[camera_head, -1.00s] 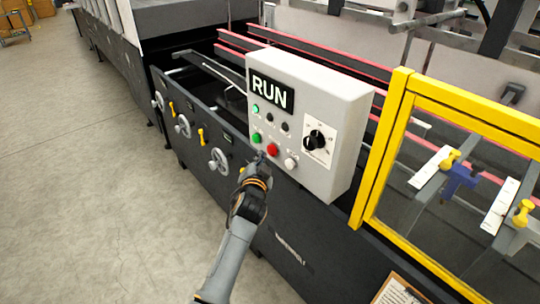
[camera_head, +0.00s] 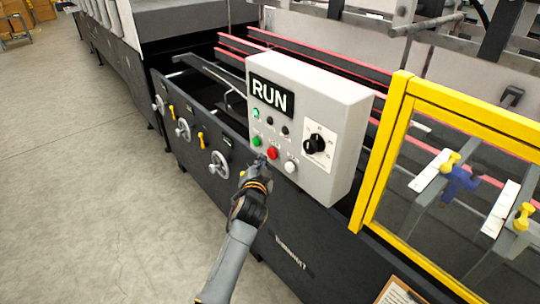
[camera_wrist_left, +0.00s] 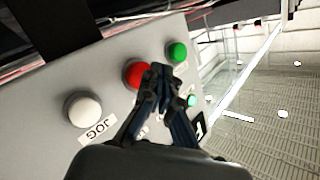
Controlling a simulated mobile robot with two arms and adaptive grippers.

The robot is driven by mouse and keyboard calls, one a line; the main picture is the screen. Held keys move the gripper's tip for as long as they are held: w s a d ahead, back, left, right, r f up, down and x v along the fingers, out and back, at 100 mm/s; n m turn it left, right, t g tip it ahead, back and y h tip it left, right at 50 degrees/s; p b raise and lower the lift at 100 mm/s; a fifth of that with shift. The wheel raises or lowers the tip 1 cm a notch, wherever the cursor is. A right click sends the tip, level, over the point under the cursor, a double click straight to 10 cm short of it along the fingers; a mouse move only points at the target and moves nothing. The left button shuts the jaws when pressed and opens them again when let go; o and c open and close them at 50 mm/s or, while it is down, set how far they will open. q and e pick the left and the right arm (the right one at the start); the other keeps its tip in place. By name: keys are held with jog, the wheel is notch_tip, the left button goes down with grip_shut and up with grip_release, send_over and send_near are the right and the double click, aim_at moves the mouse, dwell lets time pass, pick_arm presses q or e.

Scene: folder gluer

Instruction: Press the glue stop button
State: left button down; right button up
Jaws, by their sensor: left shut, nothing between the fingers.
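The grey control box (camera_head: 330,95) carries a RUN sign. On its lower row are a green button (camera_head: 256,141), a red button (camera_head: 272,153) and a white button (camera_head: 291,166). My left gripper (camera_head: 262,160) is shut and empty, its tips just below and left of the red button. In the left wrist view the red button (camera_wrist_left: 135,75) is partly covered by the closed fingertips (camera_wrist_left: 160,72). The white button (camera_wrist_left: 83,108) has a JOG label, and a green button (camera_wrist_left: 177,52) is on the other side. I cannot tell whether the fingers touch the red button.
A black rotary dial (camera_head: 315,144) is on the box's right part. A yellow-framed guard (camera_head: 385,150) stands to the right. Handwheels (camera_head: 219,163) line the machine's dark side panel. A clipboard (camera_head: 400,292) is at the bottom right. Open floor (camera_head: 90,180) lies to the left.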

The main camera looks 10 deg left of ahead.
dwell(0.4)
pick_arm(q)
jog(key=shift+w+d, duration=0.25)
jog(key=shift+w, duration=0.1)
jog(key=shift+w+d+b, duration=0.3)
jog(key=shift+w+b, duration=0.1)
jog(key=shift+b, duration=0.25)
dwell(0.5)
jog(key=shift+s, duration=0.1)
dwell(0.3)
jog(key=shift+s+a+p, duration=0.55)
jog(key=shift+s+p, duration=0.1)
jog(key=shift+p, duration=0.05)
